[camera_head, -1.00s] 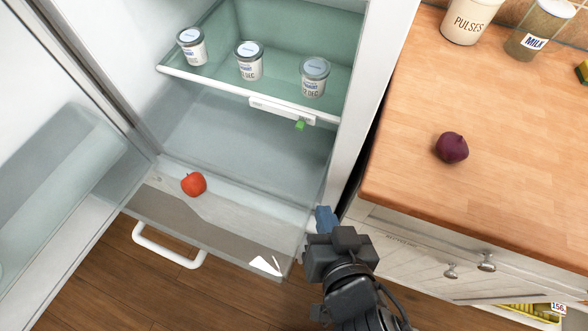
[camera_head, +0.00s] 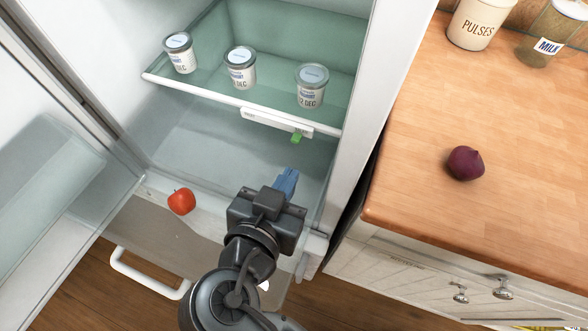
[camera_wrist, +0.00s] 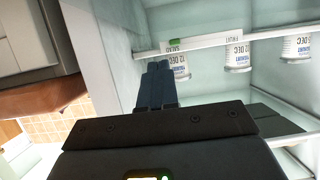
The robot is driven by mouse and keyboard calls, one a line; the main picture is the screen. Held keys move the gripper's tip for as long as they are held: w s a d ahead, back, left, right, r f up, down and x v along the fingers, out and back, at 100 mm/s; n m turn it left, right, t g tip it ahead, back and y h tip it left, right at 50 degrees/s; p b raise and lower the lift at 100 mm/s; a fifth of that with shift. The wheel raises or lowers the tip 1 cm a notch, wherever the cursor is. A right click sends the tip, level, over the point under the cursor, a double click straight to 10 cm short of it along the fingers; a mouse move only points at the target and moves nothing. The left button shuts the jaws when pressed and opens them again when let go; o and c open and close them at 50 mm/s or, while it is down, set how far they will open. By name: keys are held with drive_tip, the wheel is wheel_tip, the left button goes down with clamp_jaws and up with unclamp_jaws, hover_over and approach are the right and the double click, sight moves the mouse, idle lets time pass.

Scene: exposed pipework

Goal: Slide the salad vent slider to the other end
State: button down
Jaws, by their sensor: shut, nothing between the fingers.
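The vent slider is a small green tab (camera_head: 297,136) on a white strip (camera_head: 276,122) under the front edge of the fridge shelf. The tab sits at the strip's right end in the head view. In the wrist view the green tab (camera_wrist: 175,44) is at the left end, beside the word SALAD, with FRUIT further right. My gripper (camera_head: 290,174) has blue fingers, shut and empty, below the tab and apart from it. In the wrist view the fingertips (camera_wrist: 158,66) point up towards the tab.
Several yogurt pots (camera_head: 311,86) stand on the shelf (camera_head: 187,85) above the strip. A red apple (camera_head: 181,201) rests at the front of the lower drawer, left of my arm. The fridge's right wall (camera_head: 363,110) and a wooden counter with an onion (camera_head: 465,163) are to the right.

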drive_tip(key=b+x, duration=0.3)
drive_tip(key=x, duration=0.6)
drive_tip(key=shift+w+d, duration=0.3)
drive_tip(key=shift+w, duration=0.05)
idle(0.3)
drive_tip(key=shift+w+a, duration=0.2)
drive_tip(key=shift+a, duration=0.1)
